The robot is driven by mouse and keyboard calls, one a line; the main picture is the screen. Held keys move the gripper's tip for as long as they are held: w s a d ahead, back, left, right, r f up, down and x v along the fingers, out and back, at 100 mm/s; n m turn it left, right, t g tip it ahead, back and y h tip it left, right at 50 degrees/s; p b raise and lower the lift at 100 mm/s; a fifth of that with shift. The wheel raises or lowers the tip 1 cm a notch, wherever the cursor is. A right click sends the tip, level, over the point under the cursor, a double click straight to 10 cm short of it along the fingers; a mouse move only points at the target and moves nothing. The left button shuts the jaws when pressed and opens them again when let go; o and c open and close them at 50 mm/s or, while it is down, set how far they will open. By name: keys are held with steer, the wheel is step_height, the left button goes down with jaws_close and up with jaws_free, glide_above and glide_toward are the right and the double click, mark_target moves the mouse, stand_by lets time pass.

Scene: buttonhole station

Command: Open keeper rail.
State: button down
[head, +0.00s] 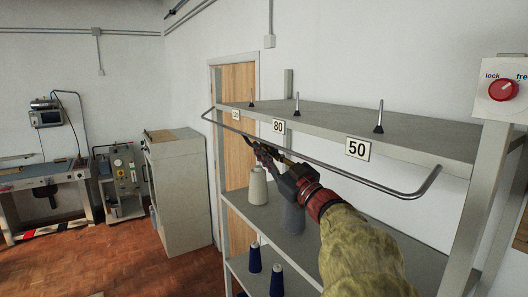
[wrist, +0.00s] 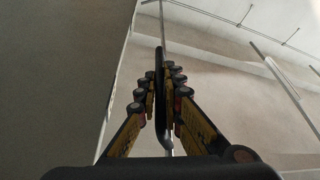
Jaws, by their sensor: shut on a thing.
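The keeper rail (head: 372,184) is a thin grey metal bar running along the front of the top shelf, with bent ends at left and right. My gripper (head: 263,151) reaches it from below and in front, left of its middle. In the wrist view my gripper (wrist: 162,80) has its fingers closed about the rail (wrist: 162,22), which runs up the picture between them; the fingers partly hide the contact. A red knob (head: 503,90) sits on a white box at the right, marked "lock" and "free"; I cannot tell its setting for sure.
The top shelf (head: 400,138) carries upright pins and number tags, among them 80 (head: 278,126) and 50 (head: 358,149). A pale cone (head: 258,186), a grey cone (head: 293,218) and blue spools (head: 277,280) stand below. A cabinet (head: 180,190) is at left; floor before it is clear.

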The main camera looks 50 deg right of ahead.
steer(key=m, duration=0.1)
steer(key=a+r+m+h, duration=0.1)
steer(key=m+h, duration=0.1)
steer(key=m, duration=0.1)
steer(key=shift+w+a+r, duration=0.15)
steer(key=shift+w+a, duration=0.05)
steer(key=shift+a, duration=0.05)
steer(key=c, duration=2)
jaws_free()
steer(key=shift+o, duration=0.4)
steer(key=v, duration=0.7)
steer(key=shift+s, duration=0.2)
